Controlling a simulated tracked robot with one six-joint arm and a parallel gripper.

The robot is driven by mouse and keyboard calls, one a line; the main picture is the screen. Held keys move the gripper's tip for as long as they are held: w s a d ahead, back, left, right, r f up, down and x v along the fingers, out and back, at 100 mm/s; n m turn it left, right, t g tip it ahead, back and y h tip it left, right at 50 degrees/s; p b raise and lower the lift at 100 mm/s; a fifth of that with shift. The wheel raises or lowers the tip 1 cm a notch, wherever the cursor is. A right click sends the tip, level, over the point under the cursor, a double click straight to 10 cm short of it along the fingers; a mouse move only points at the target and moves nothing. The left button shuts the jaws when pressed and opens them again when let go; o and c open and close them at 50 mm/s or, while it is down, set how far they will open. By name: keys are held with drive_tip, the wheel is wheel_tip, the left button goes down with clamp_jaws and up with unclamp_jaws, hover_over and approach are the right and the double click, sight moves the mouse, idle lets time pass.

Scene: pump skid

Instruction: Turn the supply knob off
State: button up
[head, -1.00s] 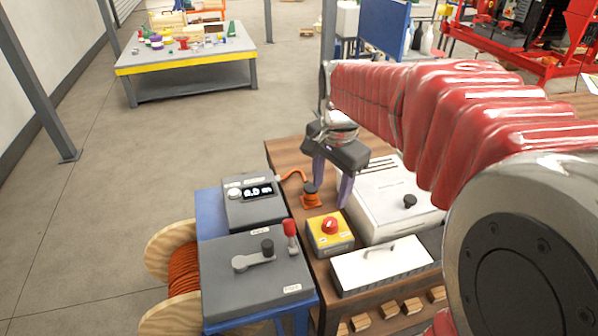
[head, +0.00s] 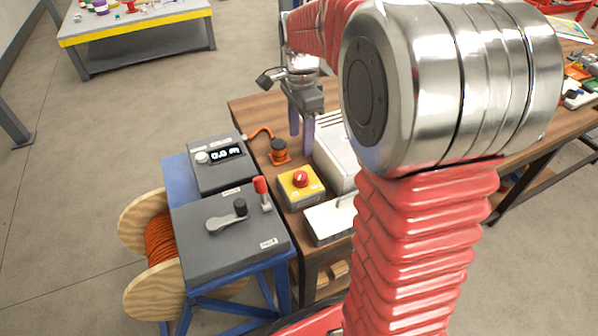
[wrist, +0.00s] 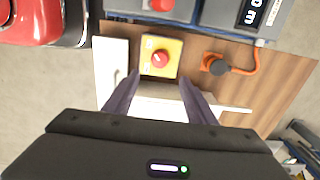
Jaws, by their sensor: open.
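The grey supply box (head: 220,165) with a lit digital display stands on the blue stand at the left of the wooden bench. A pale round knob (head: 203,157) sits on it, left of the display. In the wrist view the box (wrist: 235,14) shows only partly at the top right, and its knob is not in that view. My gripper (head: 301,140) is open and empty, pointing down over the bench, to the right of the supply box and apart from it. In the wrist view its two fingers (wrist: 159,78) are spread below the yellow box.
A grey box with lever handles (head: 230,235) is in front. White cases lie to the right, partly hidden by my arm. A cable reel (head: 150,250) stands left.

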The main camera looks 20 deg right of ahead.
sight(300, 175)
wheel_tip(300, 175, down, 13)
drive_tip(key=shift+f, duration=0.2)
idle(0.4)
drive_tip(key=shift+c, duration=0.6)
drive_tip(key=c, duration=0.9)
drive_tip(key=shift+a, duration=0.2)
drive_tip(key=shift+d, duration=0.1)
